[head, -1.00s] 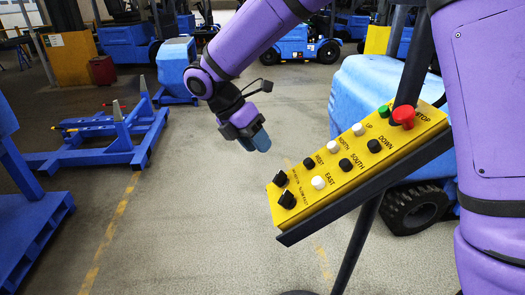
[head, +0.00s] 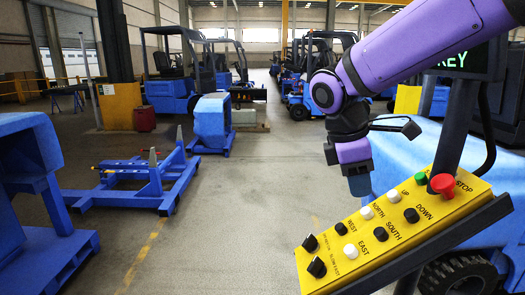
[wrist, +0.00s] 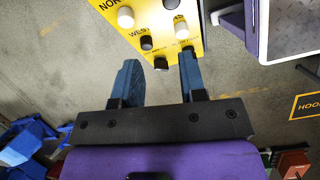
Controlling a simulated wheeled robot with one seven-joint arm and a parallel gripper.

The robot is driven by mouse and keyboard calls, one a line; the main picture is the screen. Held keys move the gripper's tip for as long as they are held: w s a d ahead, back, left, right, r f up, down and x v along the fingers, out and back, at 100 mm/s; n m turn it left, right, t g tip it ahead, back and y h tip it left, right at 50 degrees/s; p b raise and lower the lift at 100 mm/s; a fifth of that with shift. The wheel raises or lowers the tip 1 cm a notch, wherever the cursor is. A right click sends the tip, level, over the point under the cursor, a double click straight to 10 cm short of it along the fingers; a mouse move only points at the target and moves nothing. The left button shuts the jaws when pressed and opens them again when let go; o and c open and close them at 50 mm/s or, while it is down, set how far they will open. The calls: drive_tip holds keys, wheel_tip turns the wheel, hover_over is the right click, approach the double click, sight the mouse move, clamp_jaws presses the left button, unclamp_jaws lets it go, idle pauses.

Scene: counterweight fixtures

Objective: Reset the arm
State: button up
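My purple arm reaches in from the upper right of the head view. My gripper (head: 360,184) hangs at its end with blue fingers pointing down, over or in front of the upper left edge of the yellow control panel (head: 395,238). In the wrist view my gripper (wrist: 159,62) has its two blue fingers apart, with nothing held between them. The panel's lower end (wrist: 165,28) shows beyond the fingertips; I cannot tell how far off it is, but no contact shows.
The panel carries a red stop button (head: 442,185), a green button (head: 421,178) and several black and white buttons. A blue vehicle (head: 425,150) stands behind it. A blue frame (head: 140,180) lies on the left. The grey floor (head: 240,220) between is clear.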

drive_tip(key=s+d+r+m+t+y, duration=0.3)
drive_tip(key=s+d+m+t, duration=0.2)
drive_tip(key=s+d+m, duration=0.7)
drive_tip(key=shift+s+d+r+m+y, duration=0.2)
drive_tip(key=shift+s+m+y, duration=0.1)
drive_tip(key=shift+s+m, duration=1.6)
drive_tip(key=shift+s, duration=0.1)
